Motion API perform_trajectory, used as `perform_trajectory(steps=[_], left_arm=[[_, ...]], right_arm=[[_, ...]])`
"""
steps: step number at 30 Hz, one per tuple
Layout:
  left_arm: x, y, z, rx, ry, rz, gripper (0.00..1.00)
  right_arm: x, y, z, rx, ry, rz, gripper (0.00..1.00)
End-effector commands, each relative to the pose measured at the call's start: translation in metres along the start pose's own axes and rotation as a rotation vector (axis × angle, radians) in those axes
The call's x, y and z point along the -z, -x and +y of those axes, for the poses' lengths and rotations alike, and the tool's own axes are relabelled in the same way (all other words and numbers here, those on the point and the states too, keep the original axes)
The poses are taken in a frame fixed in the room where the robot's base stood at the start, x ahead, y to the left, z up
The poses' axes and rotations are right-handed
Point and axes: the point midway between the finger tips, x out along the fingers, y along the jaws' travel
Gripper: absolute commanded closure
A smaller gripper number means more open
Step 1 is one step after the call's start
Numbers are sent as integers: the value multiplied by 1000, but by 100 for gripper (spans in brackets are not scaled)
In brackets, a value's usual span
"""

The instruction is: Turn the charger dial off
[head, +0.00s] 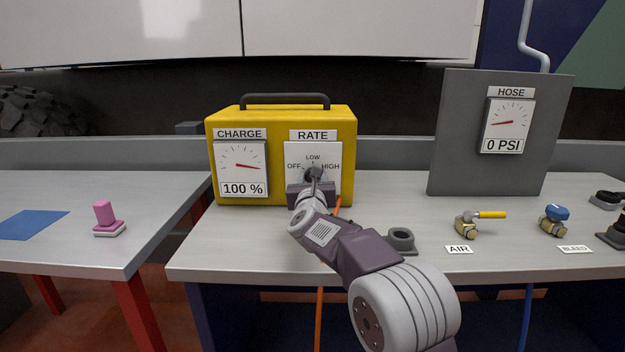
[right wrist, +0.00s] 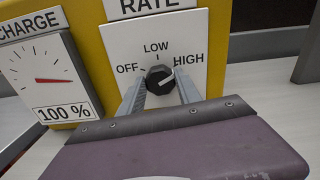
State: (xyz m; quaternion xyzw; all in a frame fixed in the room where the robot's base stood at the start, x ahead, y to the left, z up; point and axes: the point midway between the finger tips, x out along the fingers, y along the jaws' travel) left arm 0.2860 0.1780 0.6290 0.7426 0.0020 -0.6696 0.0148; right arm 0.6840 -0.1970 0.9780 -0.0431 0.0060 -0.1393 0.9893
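The yellow charger (head: 280,118) stands on the bench with a CHARGE gauge (head: 240,166) reading 100 % and a white RATE panel (head: 328,150). The black charger dial (head: 312,172) is on that panel, marked OFF, LOW and HIGH. In the right wrist view the dial (right wrist: 160,80) has its white pointer mark turned right, towards HIGH. My right gripper (head: 314,177) is at the dial. In the right wrist view the fingers of this gripper (right wrist: 161,80) are open, one on each side of the dial, with seemingly narrow gaps. My left gripper is not in view.
An orange cable (head: 319,310) hangs down the bench front. A dark ring-shaped fitting (head: 401,239) sits right of my arm. Farther right are the AIR valve (head: 467,224), BLEED valve (head: 553,221) and grey HOSE panel (head: 462,140). A pink-handled object (head: 104,215) stands on the left table.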

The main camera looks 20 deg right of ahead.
Motion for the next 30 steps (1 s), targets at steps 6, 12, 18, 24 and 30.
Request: perform_trajectory(steps=[6, 12, 18, 24, 30], left_arm=[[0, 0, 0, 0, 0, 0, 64], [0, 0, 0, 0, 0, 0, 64], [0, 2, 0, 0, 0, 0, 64], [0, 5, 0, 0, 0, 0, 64], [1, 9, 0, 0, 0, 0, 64]], right_arm=[[0, 0, 0, 0, 6, 0, 100], [0, 0, 0, 0, 64, 0, 100], [0, 0, 0, 0, 203, 0, 100], [0, 0, 1, 0, 389, 1, 100], [0, 0, 2, -1, 581, 2, 100]])
